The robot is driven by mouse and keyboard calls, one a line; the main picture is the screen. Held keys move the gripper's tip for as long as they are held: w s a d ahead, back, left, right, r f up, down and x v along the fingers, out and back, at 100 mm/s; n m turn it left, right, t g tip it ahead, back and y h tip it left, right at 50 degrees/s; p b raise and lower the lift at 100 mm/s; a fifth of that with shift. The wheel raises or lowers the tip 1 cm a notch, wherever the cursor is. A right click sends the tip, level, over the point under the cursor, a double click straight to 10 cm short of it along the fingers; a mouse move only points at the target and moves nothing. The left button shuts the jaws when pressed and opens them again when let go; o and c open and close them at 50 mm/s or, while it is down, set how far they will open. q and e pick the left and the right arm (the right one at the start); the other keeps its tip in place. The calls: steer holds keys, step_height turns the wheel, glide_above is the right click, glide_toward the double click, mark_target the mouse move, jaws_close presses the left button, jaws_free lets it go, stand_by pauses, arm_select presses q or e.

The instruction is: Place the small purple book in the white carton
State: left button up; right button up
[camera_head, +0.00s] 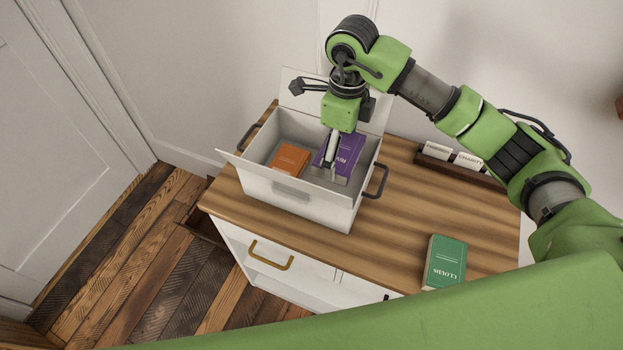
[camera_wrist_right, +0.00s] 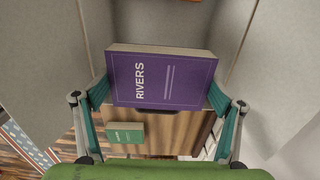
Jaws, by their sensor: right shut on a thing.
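The small purple book (camera_head: 348,150), marked RIVERS, is held at the right part of the white carton (camera_head: 315,209). My right gripper (camera_head: 331,163) is shut on it from above. In the right wrist view the purple book (camera_wrist_right: 185,82) sits between the two fingers of the right gripper (camera_wrist_right: 160,95). The carton stands on the cabinet top with its flaps open. I cannot tell whether the book touches the carton floor. My left gripper is not in view.
An orange book (camera_head: 290,159) lies in the carton's left part. A green book (camera_head: 444,262), marked CLOUDS, lies on the wooden cabinet top (camera_head: 400,215) at front right. A dark rack with white books (camera_head: 468,160) stands at the back.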

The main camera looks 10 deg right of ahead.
mark_target(335, 189)
step_height(335, 189, down, 12)
steer(key=shift+w+d+f+p, duration=0.1)
steer(key=shift+w+f+p, duration=0.05)
steer(key=shift+p, duration=0.9)
steer(key=shift+f, duration=0.1)
steer(key=o, duration=1.2)
steer(key=shift+c, duration=0.2)
steer(key=shift+r, duration=0.25)
step_height(335, 189, up, 10)
steer(key=b, duration=0.2)
steer(key=shift+r+b, duration=0.25)
steer(key=shift+b, duration=0.15)
steer(key=shift+r, duration=0.65)
